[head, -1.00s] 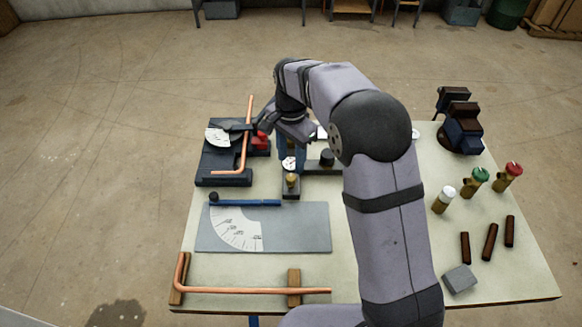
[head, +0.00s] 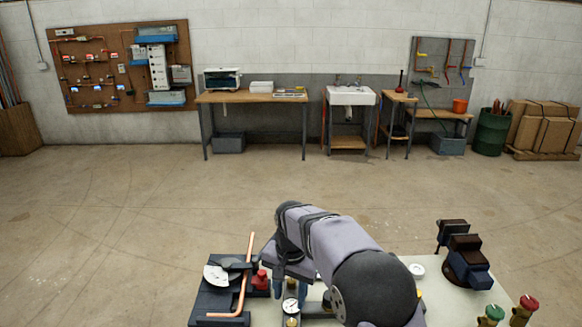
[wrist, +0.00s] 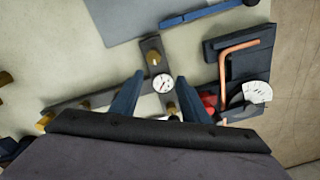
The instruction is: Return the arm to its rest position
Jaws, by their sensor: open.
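My gripper (wrist: 158,100) is open and empty in the wrist view. Its two blue fingers stand apart, with a round pressure gauge (wrist: 162,83) on a dark fixture (wrist: 152,52) showing between them. I cannot tell how far above the fixture the fingers are. In the head view my arm (head: 345,255) reaches over the workbench (head: 445,300) and hides part of it. The fingers show only partly there, near the gauge (head: 290,305).
A dark bending fixture (head: 215,300) with a copper pipe (head: 245,275) and red part (head: 260,280) lies left of my gripper. A blue vise (head: 468,265), a green-capped valve (head: 491,314) and a red-capped valve (head: 525,308) stand at right. Open floor (head: 130,220) lies beyond.

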